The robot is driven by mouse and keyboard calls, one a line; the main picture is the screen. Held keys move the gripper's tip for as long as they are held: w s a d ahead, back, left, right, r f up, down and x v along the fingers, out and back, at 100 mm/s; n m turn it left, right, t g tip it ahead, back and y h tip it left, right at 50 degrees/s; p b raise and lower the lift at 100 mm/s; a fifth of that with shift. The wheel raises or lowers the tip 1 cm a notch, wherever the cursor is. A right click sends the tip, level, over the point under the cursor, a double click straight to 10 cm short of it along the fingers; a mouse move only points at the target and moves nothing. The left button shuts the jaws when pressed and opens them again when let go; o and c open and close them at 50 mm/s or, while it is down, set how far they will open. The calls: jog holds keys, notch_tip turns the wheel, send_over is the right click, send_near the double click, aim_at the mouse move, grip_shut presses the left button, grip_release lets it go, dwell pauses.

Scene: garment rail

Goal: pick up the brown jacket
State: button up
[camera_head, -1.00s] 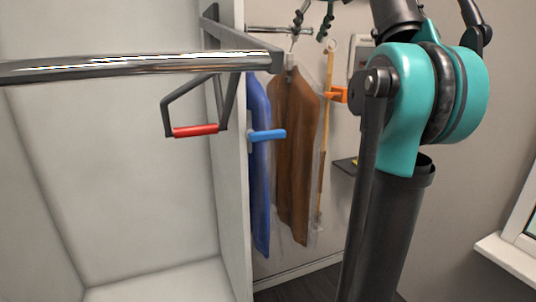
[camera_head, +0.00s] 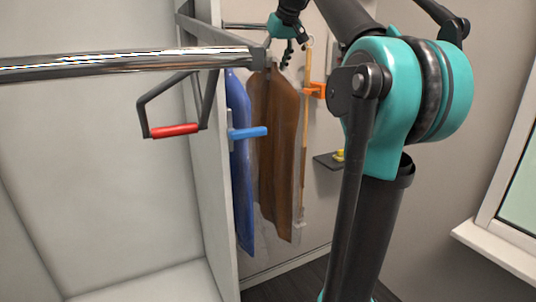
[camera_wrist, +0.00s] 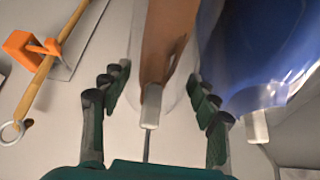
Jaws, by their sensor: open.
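The brown jacket (camera_head: 279,150) hangs from the rail in a clear cover, just right of a blue garment (camera_head: 240,165). My gripper (camera_head: 279,56) is at the top of the brown jacket. In the wrist view my gripper (camera_wrist: 157,78) is open. The brown jacket (camera_wrist: 166,40) shows between and beyond the fingers. Its pale hanger neck (camera_wrist: 151,104) and thin hook stand between the two fingers, with gaps on both sides. The hook's upper end is hidden by the palm.
The blue garment (camera_wrist: 258,50) is close to the right finger. A wooden stick with an orange clip (camera_head: 315,90) hangs to the right. A chrome bar (camera_head: 130,62), a red-handled bracket (camera_head: 174,130) and a white panel are at the left. A small dark shelf (camera_head: 328,161) is on the wall.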

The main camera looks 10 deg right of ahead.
aim_at(269, 77)
jog(key=shift+d+x, duration=0.2)
jog(key=shift+x, duration=2.35)
jog(key=shift+s+f, duration=0.1)
grip_shut()
